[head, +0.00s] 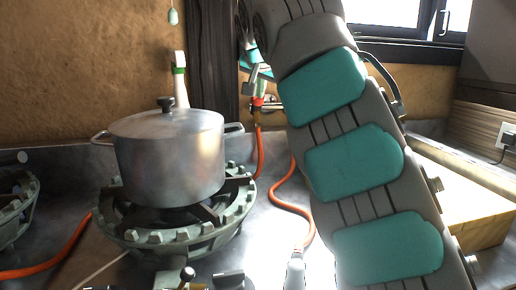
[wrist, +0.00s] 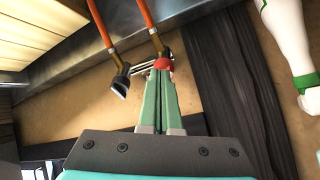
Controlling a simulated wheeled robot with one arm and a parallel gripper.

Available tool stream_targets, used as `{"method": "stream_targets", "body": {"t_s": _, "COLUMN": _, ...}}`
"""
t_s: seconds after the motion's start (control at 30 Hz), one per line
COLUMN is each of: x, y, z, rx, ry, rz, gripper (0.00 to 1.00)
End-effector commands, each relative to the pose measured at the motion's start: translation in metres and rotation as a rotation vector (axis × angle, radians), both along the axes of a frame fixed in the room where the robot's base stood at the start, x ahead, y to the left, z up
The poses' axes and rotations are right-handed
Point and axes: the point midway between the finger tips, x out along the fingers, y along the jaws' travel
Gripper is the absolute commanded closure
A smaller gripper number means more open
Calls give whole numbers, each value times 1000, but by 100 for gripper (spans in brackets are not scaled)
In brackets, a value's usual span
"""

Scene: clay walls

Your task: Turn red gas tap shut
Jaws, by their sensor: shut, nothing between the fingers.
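The red gas tap (wrist: 163,64) is at the tips of my gripper's green fingers in the wrist view. The gripper (wrist: 160,72) is shut, its fingers side by side with nothing between them. The tips overlap the red part; I cannot tell whether they touch it. In the head view the red tap (head: 258,101) is a small spot on the pipe fitting by the back wall, just below my gripper (head: 261,88). My arm and fingers partly hide the fitting, and the tap handle's angle is unclear.
A black-handled tap (wrist: 121,84) is left of the red one. Orange hoses (wrist: 146,18) run from the fittings. A lidded metal pot (head: 170,158) stands on a gas burner (head: 180,232). A dark wooden post (head: 210,75) is behind; a wooden block (head: 470,205) is at right.

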Motion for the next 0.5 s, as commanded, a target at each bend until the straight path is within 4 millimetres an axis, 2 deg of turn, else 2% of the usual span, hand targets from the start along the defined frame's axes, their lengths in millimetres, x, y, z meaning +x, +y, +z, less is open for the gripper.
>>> {"method": "stream_targets", "body": {"t_s": 0.3, "x": 20, "y": 4, "z": -26, "rx": 2, "ry": 5, "rz": 0, "gripper": 100}}
{"method": "stream_targets", "body": {"t_s": 0.5, "x": 24, "y": 4, "z": -30, "rx": 1, "ry": 1, "rz": 1, "gripper": 100}}
